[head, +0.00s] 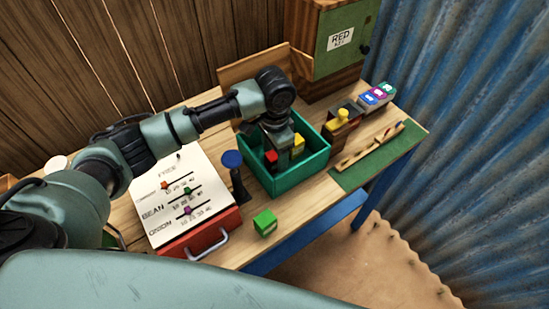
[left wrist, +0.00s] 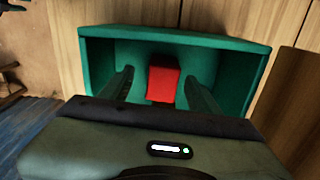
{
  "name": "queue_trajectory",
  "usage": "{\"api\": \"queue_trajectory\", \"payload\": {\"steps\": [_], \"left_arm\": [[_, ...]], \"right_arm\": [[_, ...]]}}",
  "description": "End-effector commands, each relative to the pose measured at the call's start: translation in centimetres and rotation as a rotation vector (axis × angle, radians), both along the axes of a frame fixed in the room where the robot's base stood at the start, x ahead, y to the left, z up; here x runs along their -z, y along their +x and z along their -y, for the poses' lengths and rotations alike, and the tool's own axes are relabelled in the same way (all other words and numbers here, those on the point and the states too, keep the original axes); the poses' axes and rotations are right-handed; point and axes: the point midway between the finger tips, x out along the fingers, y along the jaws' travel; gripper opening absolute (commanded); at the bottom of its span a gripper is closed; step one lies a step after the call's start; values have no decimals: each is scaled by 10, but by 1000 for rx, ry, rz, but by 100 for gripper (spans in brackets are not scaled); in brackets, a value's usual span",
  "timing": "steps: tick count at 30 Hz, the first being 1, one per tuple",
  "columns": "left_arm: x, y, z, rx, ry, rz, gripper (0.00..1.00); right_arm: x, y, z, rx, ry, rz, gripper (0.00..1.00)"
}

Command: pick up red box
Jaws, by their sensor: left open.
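The red box (head: 271,157) is inside the green crate (head: 284,189) on the table. In the left wrist view the red box (left wrist: 162,84) shows between my two dark finger tips, with a gap on both sides. My left gripper (head: 281,152) is open and reaches down into the crate (left wrist: 176,36). The gripper and wrist partly cover the crate's inside in the head view. A yellow block (head: 298,143) is also in the crate, to the right of the red box.
A blue-topped post (head: 232,160) stands left of the crate. A green cube (head: 265,222) sits near the table's front edge. A slider panel (head: 185,195) is at the left, a RED-labelled cabinet (head: 338,42) at the back, and a green mat (head: 380,164) at the right.

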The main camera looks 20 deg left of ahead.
Motion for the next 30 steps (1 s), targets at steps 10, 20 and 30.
{"api": "queue_trajectory", "payload": {"steps": [10, 20, 30], "left_arm": [[35, 1, -1, 1, 1, -1, 62], [35, 1, -1, 1, 0, 0, 17], [34, 2, -1, 1, 0, 0, 0]], "right_arm": [[-10, 1, 0, 1, 1, 2, 32], [-10, 2, 0, 1, 1, 3, 32], [-10, 3, 0, 0, 1, 4, 32]]}}
